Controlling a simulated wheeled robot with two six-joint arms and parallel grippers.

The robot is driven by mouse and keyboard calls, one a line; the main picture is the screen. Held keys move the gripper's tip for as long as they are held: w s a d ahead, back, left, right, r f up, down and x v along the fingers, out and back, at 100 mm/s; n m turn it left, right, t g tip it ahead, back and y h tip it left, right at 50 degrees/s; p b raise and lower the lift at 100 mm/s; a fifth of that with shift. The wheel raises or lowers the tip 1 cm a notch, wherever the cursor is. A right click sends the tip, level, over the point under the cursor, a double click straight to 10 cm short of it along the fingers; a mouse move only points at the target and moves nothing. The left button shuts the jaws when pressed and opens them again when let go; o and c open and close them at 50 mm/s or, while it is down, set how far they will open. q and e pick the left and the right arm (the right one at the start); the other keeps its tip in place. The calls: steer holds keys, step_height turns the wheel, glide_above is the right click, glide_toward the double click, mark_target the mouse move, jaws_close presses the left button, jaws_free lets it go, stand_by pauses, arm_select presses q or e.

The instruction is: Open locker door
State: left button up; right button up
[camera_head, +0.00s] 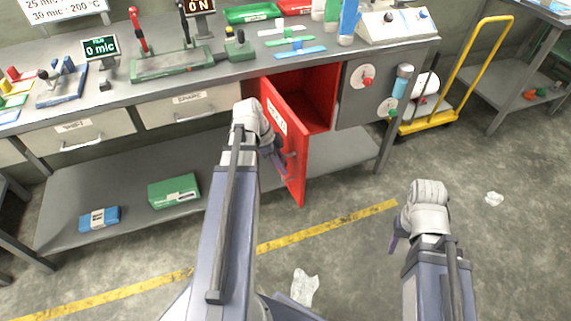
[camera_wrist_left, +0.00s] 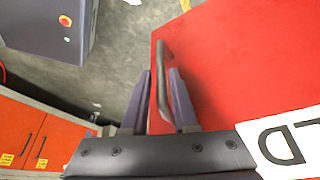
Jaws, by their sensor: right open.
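The red locker (camera_head: 318,92) sits under the workbench top. Its red door (camera_head: 285,150) stands wide open, swung out toward me, with a white label on its face. The dark door handle (camera_wrist_left: 163,80) stands on the door in the left wrist view, close to the door's free edge. My left gripper (camera_head: 279,158) is at the handle, partly hidden by its own arm in the head view. My right gripper (camera_head: 394,243) is open and empty, low at the right, away from the locker.
A grey control panel (camera_head: 368,82) with a red button adjoins the locker on the right. A yellow trolley (camera_head: 430,124) stands beyond it. A green box (camera_head: 174,191) and a blue box (camera_head: 99,218) lie on the lower shelf. The floor before the bench is mostly free, with crumpled scraps.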

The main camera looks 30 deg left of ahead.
arm_select(q)
steer(key=p+v, duration=0.2)
steer(key=v, duration=0.1)
steer(key=shift+r, duration=0.2)
arm_select(e)
step_height(320, 180, up, 3)
steer(key=shift+r, duration=0.15)
